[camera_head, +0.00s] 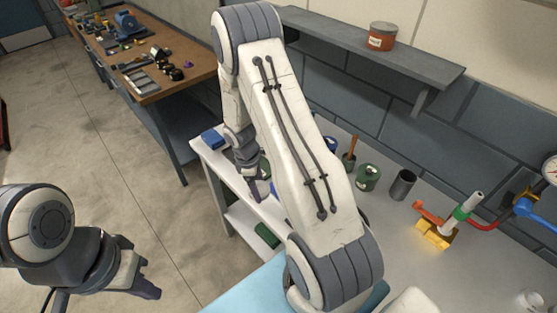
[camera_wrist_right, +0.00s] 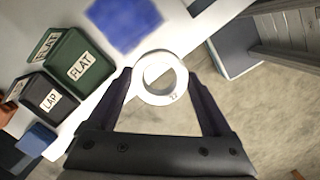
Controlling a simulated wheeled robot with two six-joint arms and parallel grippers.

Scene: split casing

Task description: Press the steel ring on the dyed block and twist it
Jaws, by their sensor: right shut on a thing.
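A pale steel ring (camera_wrist_right: 178,86) with a small number on its face sits between the fingertips of my right gripper (camera_wrist_right: 160,88), which is shut on it. In the head view my right gripper (camera_head: 260,188) hangs over the left end of the white bench; the ring is too small to make out there. In the right wrist view a blurred blue block (camera_wrist_right: 123,22) lies on the bench beyond the ring and apart from it. I cannot tell whether it is the dyed block. My left gripper (camera_head: 146,278) is low at the left over the floor, its opening unclear.
The white bench (camera_head: 395,240) also bears a green canister (camera_head: 367,177), a dark cup (camera_head: 403,184) and a yellow block (camera_head: 437,233) with a pipe. My right arm hides the bench's middle.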

